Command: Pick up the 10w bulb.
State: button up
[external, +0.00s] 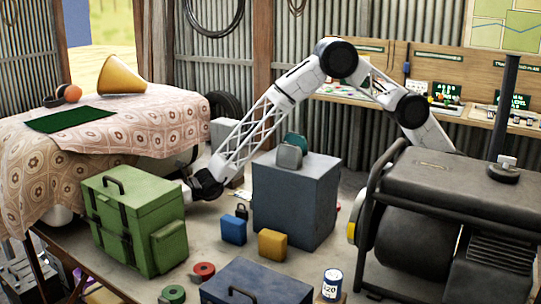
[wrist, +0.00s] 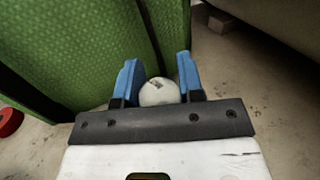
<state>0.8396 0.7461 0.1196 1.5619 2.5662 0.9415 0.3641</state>
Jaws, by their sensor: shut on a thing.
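My gripper (wrist: 157,85) shows in the wrist view with two blue fingers on either side of a round white bulb (wrist: 158,92). The fingers are shut on the bulb, which has a small dark marking on top; whether it is a 10w marking is too small to read. The green bag (wrist: 75,50) stands just beyond the fingers. In the external view my gripper is hidden behind the green bag (external: 135,222), and the bulb cannot be seen there.
A grey box (external: 293,200) stands right of my arm.

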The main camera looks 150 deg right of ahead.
jog(key=s+a+r, duration=0.1)
jog(key=s+a, duration=0.8)
jog(key=shift+s+r, duration=0.15)
jog(key=shift+s, duration=0.25)
jog(key=shift+a, duration=0.1)
